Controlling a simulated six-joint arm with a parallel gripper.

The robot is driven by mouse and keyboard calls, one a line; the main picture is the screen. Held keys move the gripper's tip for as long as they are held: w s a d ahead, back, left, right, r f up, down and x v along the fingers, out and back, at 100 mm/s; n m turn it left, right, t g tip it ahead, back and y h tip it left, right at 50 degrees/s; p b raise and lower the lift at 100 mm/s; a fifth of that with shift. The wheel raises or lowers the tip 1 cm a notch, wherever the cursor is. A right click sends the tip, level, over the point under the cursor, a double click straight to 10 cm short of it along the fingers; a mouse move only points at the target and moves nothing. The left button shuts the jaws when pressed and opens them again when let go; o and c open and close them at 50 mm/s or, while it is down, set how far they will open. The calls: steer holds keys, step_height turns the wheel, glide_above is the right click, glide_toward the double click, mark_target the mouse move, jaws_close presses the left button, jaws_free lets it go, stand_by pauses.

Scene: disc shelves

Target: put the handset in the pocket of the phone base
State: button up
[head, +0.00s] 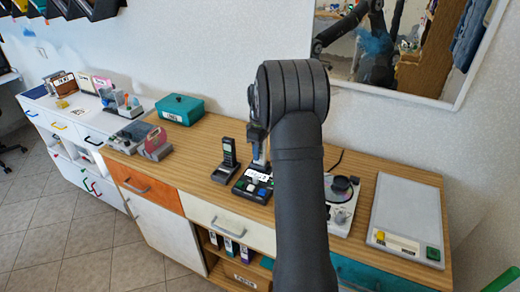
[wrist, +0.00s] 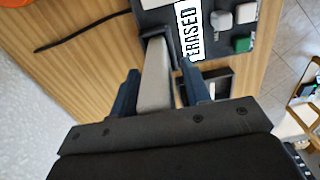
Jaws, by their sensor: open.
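The button box carries an "ERASED" label (wrist: 190,32). A teal box (head: 180,109) and a red-and-grey item (head: 157,146) stand to the left. A dial device (head: 342,196) and a pale flat panel (head: 407,213) lie right.

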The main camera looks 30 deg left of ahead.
steer(key=shift+r, duration=0.1)
step_height(320, 180, up, 12)
steer(key=shift+r, duration=0.1)
stand_by(0.5)
step_height(320, 180, down, 13)
steer(key=shift+r, duration=2.3)
